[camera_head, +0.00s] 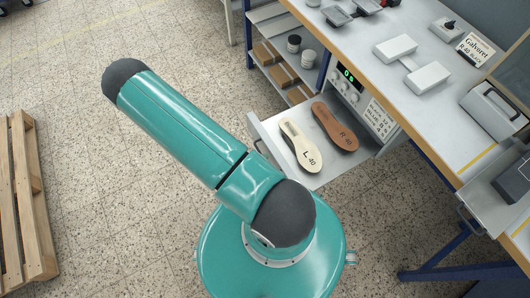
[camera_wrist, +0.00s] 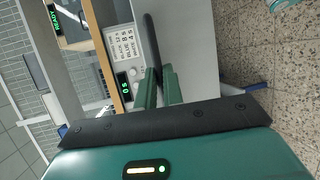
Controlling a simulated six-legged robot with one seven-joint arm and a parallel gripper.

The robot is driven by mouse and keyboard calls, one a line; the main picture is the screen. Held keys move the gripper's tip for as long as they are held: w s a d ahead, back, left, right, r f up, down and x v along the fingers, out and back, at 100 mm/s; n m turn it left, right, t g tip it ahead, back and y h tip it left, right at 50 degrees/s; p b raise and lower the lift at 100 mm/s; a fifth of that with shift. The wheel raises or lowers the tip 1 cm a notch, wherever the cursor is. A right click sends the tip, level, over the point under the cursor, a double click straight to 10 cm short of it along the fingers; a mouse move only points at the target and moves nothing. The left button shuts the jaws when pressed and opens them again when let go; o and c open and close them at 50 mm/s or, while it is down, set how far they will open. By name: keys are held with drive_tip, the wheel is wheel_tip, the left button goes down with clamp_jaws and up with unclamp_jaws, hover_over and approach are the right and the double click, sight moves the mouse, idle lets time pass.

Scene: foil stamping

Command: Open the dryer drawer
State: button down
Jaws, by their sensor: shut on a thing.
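The dryer drawer (camera_head: 320,181) is pulled out from under the bench in the head view. A cream insole marked L 40 (camera_head: 299,146) and a brown insole marked R 40 (camera_head: 335,127) lie in it. The dryer's green display (camera_head: 347,75) is beside it. In the wrist view, the green fingers of my gripper (camera_wrist: 160,78) are shut on a dark bar that looks like the drawer handle (camera_wrist: 152,40), against a grey panel (camera_wrist: 190,35). The dryer's display also shows there (camera_wrist: 124,84). In the head view my arm hides the gripper and handle.
The workbench (camera_head: 400,85) is at the right, with a grey press-like block (camera_head: 493,105) on top. A shelf with boxes and cans (camera_head: 282,70) stands behind the drawer. A wooden pallet (camera_head: 22,195) lies at the left. The speckled floor between is clear.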

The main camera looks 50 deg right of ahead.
drive_tip(key=shift+w+a, duration=0.15)
drive_tip(key=shift+w, duration=0.1)
drive_tip(key=c, duration=1.5)
unclamp_jaws()
drive_tip(key=v, duration=1.3)
drive_tip(key=shift+w+a+r, duration=0.15)
drive_tip(key=shift+w+a, duration=0.1)
